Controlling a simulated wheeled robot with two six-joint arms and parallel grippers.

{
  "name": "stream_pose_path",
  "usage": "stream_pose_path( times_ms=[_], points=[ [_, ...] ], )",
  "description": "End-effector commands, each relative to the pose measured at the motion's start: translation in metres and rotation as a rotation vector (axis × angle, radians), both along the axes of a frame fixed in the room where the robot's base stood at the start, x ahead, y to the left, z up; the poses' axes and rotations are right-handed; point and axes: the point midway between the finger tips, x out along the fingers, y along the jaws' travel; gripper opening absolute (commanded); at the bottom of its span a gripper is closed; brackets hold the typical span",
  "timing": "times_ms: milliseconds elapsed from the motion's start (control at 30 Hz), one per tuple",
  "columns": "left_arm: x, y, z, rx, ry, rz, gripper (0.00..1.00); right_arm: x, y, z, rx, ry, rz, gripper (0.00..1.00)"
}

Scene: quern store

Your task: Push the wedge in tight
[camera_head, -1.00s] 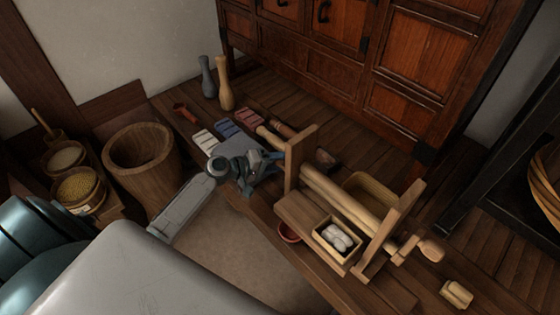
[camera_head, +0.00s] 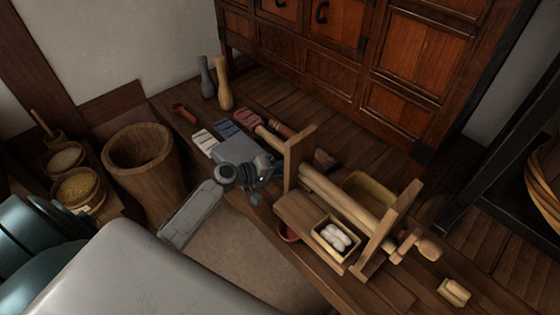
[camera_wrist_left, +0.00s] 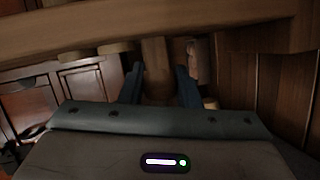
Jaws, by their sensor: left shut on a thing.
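My left gripper (camera_head: 272,172) is beside the left upright (camera_head: 297,158) of a wooden frame with a roller (camera_head: 345,197). In the left wrist view its two blue fingers (camera_wrist_left: 159,86) are closed on a pale wooden piece (camera_wrist_left: 155,72), which looks like the wedge. The far end of this piece meets or passes under a wooden beam (camera_wrist_left: 150,28); how deep it sits I cannot tell. In the head view the wedge is hidden by my gripper. My right gripper is not in view.
A small box of white cocoons or rolls (camera_head: 336,236) stands in the frame. A crank handle (camera_head: 428,248) is at the right. A small wooden block (camera_head: 454,292) lies on the boards. Coloured bundles (camera_head: 228,130) lie behind my arm. A wooden tub (camera_head: 140,160) stands left.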

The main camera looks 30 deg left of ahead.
Motion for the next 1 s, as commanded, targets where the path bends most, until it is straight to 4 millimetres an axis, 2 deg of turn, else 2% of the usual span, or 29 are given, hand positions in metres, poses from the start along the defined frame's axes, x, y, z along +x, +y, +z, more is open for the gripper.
stream_pose_path(
  times_ms=[267, 300, 367, 733, 1000],
  points=[
    [-0.002, -0.005, 0.000, -0.003, 0.002, -0.007, 0.00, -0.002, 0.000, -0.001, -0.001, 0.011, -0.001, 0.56],
    [-0.002, -0.005, 0.000, -0.003, 0.002, -0.008, 0.37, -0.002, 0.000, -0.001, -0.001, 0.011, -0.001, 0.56],
    [-0.002, -0.005, 0.000, -0.003, 0.002, -0.007, 0.49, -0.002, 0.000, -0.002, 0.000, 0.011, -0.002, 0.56],
    [-0.005, 0.000, 0.001, 0.001, 0.001, -0.004, 0.51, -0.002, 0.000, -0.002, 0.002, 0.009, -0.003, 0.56],
    [-0.041, 0.028, 0.009, 0.005, 0.003, -0.006, 0.51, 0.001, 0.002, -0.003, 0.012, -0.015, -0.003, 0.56]
  ],
)
